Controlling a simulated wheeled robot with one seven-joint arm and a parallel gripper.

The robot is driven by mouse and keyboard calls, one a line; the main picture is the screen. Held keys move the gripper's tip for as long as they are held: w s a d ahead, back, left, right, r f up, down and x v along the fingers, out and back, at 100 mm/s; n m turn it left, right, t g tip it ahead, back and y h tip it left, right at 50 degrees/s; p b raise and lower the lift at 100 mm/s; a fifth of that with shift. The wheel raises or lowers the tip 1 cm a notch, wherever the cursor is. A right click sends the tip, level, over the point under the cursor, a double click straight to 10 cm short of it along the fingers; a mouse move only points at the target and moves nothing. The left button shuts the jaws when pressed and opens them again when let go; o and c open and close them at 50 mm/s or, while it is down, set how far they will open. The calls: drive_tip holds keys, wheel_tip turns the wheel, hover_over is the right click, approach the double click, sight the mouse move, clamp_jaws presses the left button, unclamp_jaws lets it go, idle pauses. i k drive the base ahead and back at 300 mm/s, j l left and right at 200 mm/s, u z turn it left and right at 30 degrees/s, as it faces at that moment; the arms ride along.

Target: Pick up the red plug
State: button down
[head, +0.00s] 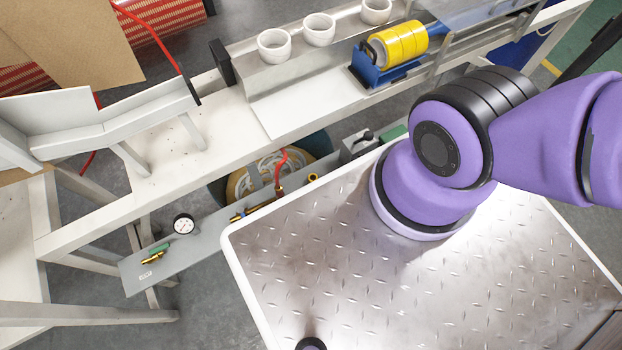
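A short curved red piece (281,166), which may be the red plug, stands at a brass fitting (254,208) on a grey panel (190,245) below the long bench. It is small, and I cannot tell exactly how it joins the fitting. My purple arm reaches in from the right over the metal plate. My gripper is not in view.
The diamond-plate top (300,260) fills the lower right, its edge close to the panel. A pressure gauge (183,223) stands on the panel. White cups (319,29) and yellow tape rolls on a blue dispenser (384,72) stand along the bench (180,170).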

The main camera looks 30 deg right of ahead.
sight(280, 193)
drive_tip(key=k+j, duration=0.1)
drive_tip(key=j, duration=0.75)
drive_tip(key=k+j, duration=0.15)
drive_tip(key=j, duration=0.25)
drive_tip(key=k+j, duration=0.1)
drive_tip(key=j, duration=0.35)
